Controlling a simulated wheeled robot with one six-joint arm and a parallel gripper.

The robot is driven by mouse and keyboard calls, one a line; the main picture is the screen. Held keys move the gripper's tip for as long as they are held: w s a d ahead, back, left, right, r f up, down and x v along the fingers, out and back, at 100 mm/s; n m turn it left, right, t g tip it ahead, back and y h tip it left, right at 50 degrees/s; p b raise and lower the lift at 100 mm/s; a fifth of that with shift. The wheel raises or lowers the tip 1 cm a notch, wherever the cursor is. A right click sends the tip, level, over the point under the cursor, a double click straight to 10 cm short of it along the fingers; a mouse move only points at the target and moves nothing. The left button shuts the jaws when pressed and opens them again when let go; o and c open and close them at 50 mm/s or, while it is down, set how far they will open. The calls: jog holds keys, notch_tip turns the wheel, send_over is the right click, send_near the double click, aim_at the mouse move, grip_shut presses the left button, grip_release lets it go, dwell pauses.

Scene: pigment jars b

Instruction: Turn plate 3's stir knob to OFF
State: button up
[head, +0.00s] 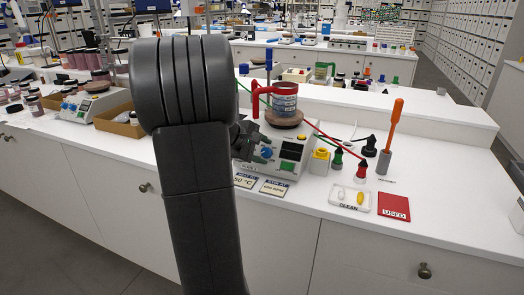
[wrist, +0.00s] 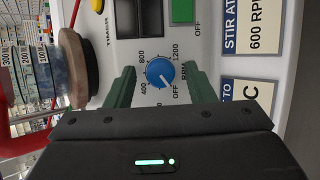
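The hot plate (head: 291,150) stands on the bench in front of me, with a glass beaker (head: 284,100) of dark liquid on its round top. Its blue stir knob (wrist: 160,73) is in the middle of the wrist view, ringed by a printed RPM scale with OFF at lower right. A white line on the knob seems to point down and right, but its exact setting is hard to read. My gripper (wrist: 160,82) is open, with one green finger on each side of the knob and a gap on both sides. In the head view my arm partly covers the plate's left side.
Cards reading 600 RPM (head: 274,188) and 50 °C (head: 245,181) lie before the plate. To its right are a yellow block (head: 320,161), colored bottles, an orange-handled tool (head: 391,125), a CLEAN tray (head: 350,200) and a red USED mat (head: 394,207). Another plate (head: 92,105) stands left.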

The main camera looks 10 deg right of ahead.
jog(key=v, duration=1.4)
jog(key=shift+p, duration=0.4)
jog(key=shift+d+f, duration=0.1)
jog(key=x, duration=1.4)
jog(key=shift+b, duration=0.4)
